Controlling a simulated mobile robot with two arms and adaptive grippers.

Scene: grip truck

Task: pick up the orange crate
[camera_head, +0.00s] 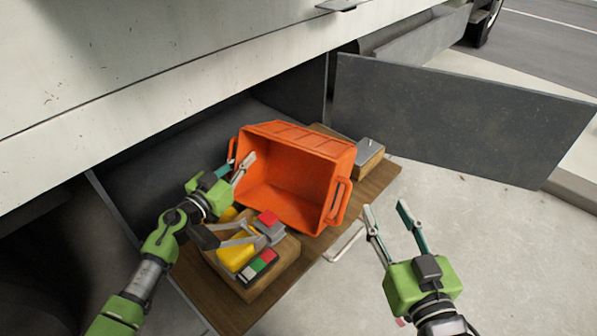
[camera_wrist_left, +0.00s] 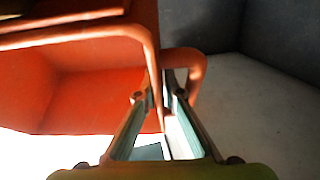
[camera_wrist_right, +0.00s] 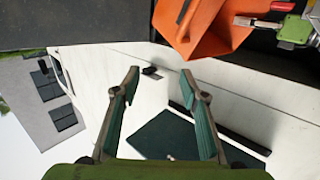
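The orange crate (camera_head: 290,168) rests tilted on the wooden board in the head view, its open side facing me, with handle loops at its left and right ends. My left gripper (camera_head: 240,160) is at the crate's left end. In the left wrist view its fingers (camera_wrist_left: 165,82) are drawn close together with the orange rim between them, beside the handle loop (camera_wrist_left: 198,72). Exact contact is partly hidden. My right gripper (camera_head: 386,208) is open and empty, to the right of the crate's right handle (camera_head: 343,200). The crate also shows in the right wrist view (camera_wrist_right: 205,28).
A wooden box (camera_head: 262,282) with several coloured items stands in front of the crate. Another wooden box (camera_head: 368,160) with a grey lid stands behind right. The grey open flap (camera_head: 455,120) and the white truck side (camera_head: 150,60) bound the space. The right-hand pavement is clear.

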